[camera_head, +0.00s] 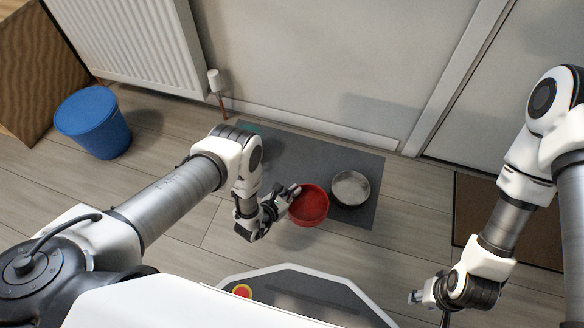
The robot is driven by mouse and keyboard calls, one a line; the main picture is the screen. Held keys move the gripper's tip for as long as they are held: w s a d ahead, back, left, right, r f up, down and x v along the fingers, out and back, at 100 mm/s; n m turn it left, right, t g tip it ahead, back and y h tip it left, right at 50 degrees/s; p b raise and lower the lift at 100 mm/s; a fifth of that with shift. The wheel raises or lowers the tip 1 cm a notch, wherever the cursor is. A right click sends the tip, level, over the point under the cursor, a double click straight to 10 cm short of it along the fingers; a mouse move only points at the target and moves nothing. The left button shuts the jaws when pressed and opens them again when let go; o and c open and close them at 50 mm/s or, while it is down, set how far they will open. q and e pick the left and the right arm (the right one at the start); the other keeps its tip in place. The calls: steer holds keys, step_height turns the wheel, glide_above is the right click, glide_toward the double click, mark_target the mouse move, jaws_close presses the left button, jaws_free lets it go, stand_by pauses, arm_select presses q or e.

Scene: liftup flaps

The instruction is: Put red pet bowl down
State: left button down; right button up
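The red pet bowl (311,206) is near the middle of the head view, over the front part of the grey mat (290,158). My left gripper (284,199) is at the bowl's left rim, with its fingertips at the rim, and it looks shut on it. I cannot tell whether the bowl touches the mat or hangs just above it. A second, silver-grey bowl (350,188) stands on the mat just right of the red bowl. My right gripper (423,298) is far to the lower right, away from both bowls; its finger opening is unclear.
A blue bin (93,122) stands on the wooden floor at the left, by a wooden cabinet (38,70). A white radiator (128,40) is on the wall behind. A brown doormat (474,205) lies at the right by the door. The back of the grey mat is mostly clear.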

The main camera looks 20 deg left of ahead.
arm_select(q)
steer(key=w+a+b, duration=0.2)
steer(key=w, duration=0.2)
steer(key=w+a+f+b, duration=0.1)
steer(key=w+a+b, duration=0.1)
steer(key=w, duration=0.2)
steer(key=w+a+f+b, duration=0.1)
steer(key=w+a+b, duration=0.2)
steer(key=w, duration=0.1)
steer(key=shift+w+a, duration=0.1)
steer(key=shift+w, duration=0.1)
steer(key=shift+w+a+f+b, duration=0.1)
steer(key=shift+w+f+b, duration=0.15)
steer(key=shift+b, duration=0.15)
step_height(320, 180, down, 3)
steer(key=shift+s+r+b, duration=0.1)
steer(key=shift+b, duration=1.15)
steer(key=shift+r, duration=0.15)
steer(key=c, duration=1.3)
jaws_free()
